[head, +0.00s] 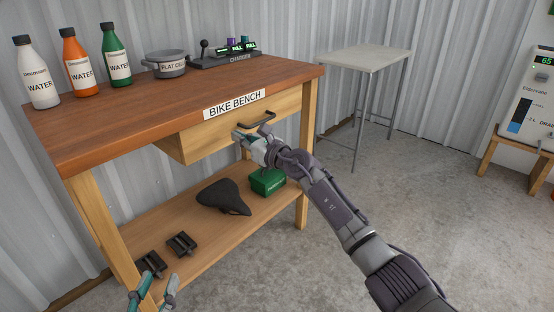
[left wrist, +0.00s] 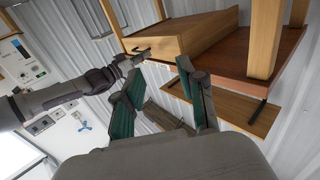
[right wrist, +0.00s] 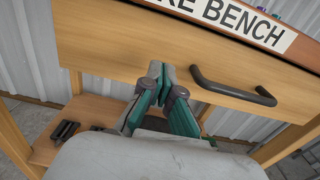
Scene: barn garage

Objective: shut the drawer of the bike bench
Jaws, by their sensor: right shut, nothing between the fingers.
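The bike bench (head: 110,120) has a wooden drawer (head: 205,142) that sticks out from under its top. The drawer's dark bar handle (head: 262,121) shows on the front. My right gripper (head: 238,132) is shut and empty at the drawer front, left of the handle. In the right wrist view its closed fingertips (right wrist: 157,70) point at the drawer front (right wrist: 120,50), with the handle (right wrist: 235,90) to the right; whether they touch I cannot tell. My left gripper (head: 152,288) is open and empty, low by the bench's front left leg; its spread fingers show in the left wrist view (left wrist: 158,82).
Bottles (head: 75,65), a grey pot (head: 166,64) and a charger (head: 228,58) stand on the benchtop. The lower shelf (head: 185,235) holds a saddle (head: 222,197), a green box (head: 268,181) and pedals (head: 181,244). A side table (head: 365,57) stands behind right.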

